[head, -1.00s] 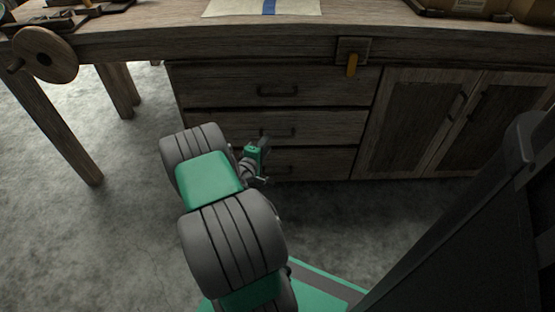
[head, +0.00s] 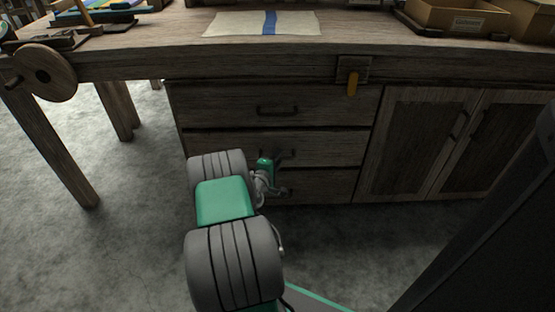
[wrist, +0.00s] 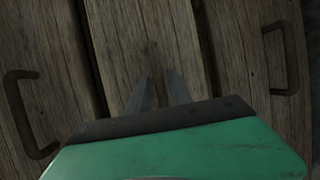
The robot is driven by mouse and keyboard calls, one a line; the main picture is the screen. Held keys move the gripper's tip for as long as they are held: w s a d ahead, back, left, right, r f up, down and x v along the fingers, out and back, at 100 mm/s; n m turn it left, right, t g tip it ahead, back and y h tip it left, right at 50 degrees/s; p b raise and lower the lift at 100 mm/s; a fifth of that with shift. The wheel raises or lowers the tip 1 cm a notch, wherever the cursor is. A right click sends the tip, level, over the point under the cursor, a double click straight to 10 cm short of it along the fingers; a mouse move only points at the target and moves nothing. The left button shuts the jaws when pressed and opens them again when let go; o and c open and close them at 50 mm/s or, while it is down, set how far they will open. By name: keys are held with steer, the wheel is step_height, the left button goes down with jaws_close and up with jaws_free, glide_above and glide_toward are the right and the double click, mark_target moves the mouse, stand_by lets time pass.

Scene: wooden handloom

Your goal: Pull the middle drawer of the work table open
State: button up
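The work table's middle drawer (head: 335,147) is the second of three stacked wooden drawers, and its front looks flush with the others. Its dark bar handle (head: 289,153) shows just right of my gripper, which covers part of it. My gripper (head: 280,160) is at the middle drawer's front, close to the handle; I cannot tell whether they touch. In the wrist view my gripper's two fingers (wrist: 157,78) stand apart with bare wood between the tips. They point at the middle panel (wrist: 150,30), between two seams. The middle handle cannot be made out there.
The top drawer's handle (head: 277,110) is above. The wrist view shows one neighbouring handle at left (wrist: 28,115) and another at right (wrist: 283,57). A cabinet door (head: 405,140) is to the right. An orange-handled item (head: 352,83) hangs at the table edge. Floor at left is open.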

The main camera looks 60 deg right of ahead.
jaws_close()
stand_by(1.1)
